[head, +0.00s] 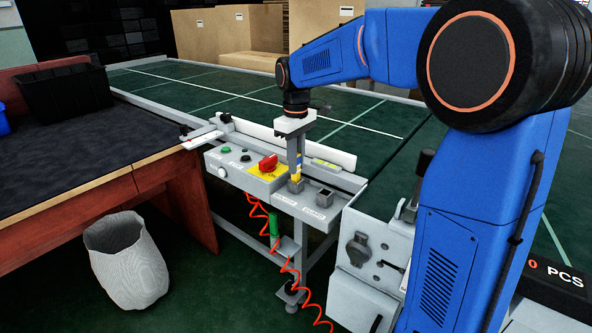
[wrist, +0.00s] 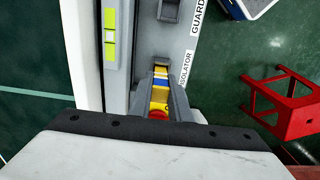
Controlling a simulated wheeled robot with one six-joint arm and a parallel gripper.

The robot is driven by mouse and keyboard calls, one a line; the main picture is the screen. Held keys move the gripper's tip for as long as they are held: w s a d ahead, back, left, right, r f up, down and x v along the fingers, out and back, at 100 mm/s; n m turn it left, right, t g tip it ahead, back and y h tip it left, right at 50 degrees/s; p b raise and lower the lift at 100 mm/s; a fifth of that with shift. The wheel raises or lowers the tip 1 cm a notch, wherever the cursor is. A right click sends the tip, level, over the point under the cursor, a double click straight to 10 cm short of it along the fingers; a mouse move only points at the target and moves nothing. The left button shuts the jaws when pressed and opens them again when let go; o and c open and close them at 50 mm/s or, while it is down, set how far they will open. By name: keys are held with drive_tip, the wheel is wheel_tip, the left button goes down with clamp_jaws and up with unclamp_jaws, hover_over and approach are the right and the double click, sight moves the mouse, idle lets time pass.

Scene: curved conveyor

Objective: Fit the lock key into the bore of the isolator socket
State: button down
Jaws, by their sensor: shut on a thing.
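My gripper (head: 297,165) points down over the control ledge and is shut on the lock key (head: 298,172). The key is yellow with a blue band, and it also shows between the fingers in the wrist view (wrist: 161,85). The isolator socket (head: 295,187) is a small grey block directly below the key in the head view. In the wrist view the fingers and key cover most of it, beside the ISOLATOR label (wrist: 185,68). I cannot tell whether the key tip is inside the bore or just above it.
A second grey socket, the guard one (head: 325,198), stands to the right; it also shows in the wrist view (wrist: 169,10). A red switch (head: 268,163) on a yellow plate is close on the left. A spirit level (head: 327,166) lies behind. A red stool (wrist: 292,103) stands on the floor.

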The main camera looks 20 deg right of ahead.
drive_tip(key=shift+f, duration=1.3)
drive_tip(key=shift+f, duration=0.15)
drive_tip(key=c, duration=1.6)
unclamp_jaws()
drive_tip(key=shift+c, duration=0.2)
wheel_tip(320, 180, up, 12)
drive_tip(key=shift+r, duration=0.15)
